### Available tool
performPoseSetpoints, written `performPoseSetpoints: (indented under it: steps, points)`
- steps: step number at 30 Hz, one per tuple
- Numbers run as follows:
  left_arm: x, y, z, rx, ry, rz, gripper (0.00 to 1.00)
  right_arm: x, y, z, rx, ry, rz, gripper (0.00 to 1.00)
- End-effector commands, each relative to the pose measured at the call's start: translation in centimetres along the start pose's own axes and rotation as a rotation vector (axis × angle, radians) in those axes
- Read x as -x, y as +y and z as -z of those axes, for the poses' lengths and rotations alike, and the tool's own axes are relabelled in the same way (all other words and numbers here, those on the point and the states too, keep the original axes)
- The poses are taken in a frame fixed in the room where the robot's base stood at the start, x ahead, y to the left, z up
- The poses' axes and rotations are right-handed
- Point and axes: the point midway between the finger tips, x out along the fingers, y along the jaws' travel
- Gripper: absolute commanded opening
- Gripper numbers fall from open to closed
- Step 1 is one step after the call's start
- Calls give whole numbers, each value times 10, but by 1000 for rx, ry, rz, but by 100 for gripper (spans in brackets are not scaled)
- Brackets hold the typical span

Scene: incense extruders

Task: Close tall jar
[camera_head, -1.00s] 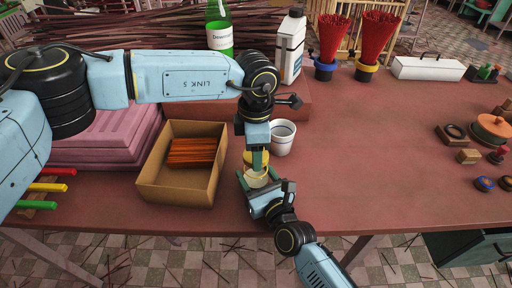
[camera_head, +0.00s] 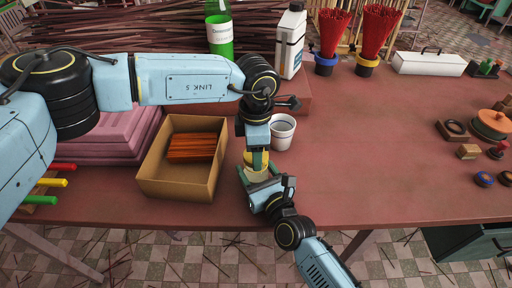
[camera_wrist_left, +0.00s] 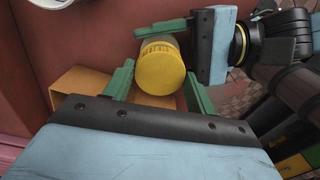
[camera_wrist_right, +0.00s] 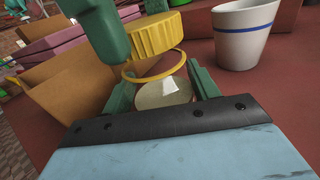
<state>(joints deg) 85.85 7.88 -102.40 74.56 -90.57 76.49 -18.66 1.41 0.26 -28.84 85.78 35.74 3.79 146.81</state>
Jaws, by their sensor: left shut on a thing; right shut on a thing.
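The tall jar (camera_head: 256,176) has a pale body and is upright near the table's front edge. My right gripper (camera_wrist_right: 158,95) comes in from the front and is shut around the jar's body. The yellow ribbed lid (camera_wrist_right: 150,36) is over the jar's mouth, held from above by my left gripper (camera_wrist_left: 158,72). In the right wrist view a thin yellow ring (camera_wrist_right: 153,76) shows just below the lid, around the top of the jar. The left wrist view shows the lid's round top (camera_wrist_left: 160,70) between green fingers.
A cardboard box (camera_head: 152,187) with orange sticks stands left of the jar. A white cup (camera_head: 282,132) stands close behind it. Pink slabs (camera_head: 95,150) lie at far left. A bottle (camera_head: 291,42) and stick bundles stand at the back. The table's right middle is clear.

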Motion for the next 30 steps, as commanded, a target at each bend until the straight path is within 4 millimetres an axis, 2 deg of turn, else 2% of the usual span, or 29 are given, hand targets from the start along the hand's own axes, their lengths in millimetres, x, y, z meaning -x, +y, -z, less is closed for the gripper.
performPoseSetpoints:
  steps: [12, 13, 17, 20, 30]
  points:
    - [-9, 0, 0, -1, 0, -1, 35, 0, 0, 0, -1, 1, 0, 19]
    - [-9, 0, 0, -1, 0, -1, 35, 0, 0, 0, -1, 1, 0, 0]
    - [-9, 0, 0, -39, 0, -1, 35, 0, 0, 0, -1, 1, 0, 0]
    - [-9, 0, 0, -156, 0, 0, 35, 0, 0, 0, -1, 1, 0, 0]
    - [-9, 0, 0, -798, -1, -1, 35, 0, 0, 0, -1, 1, 0, 0]
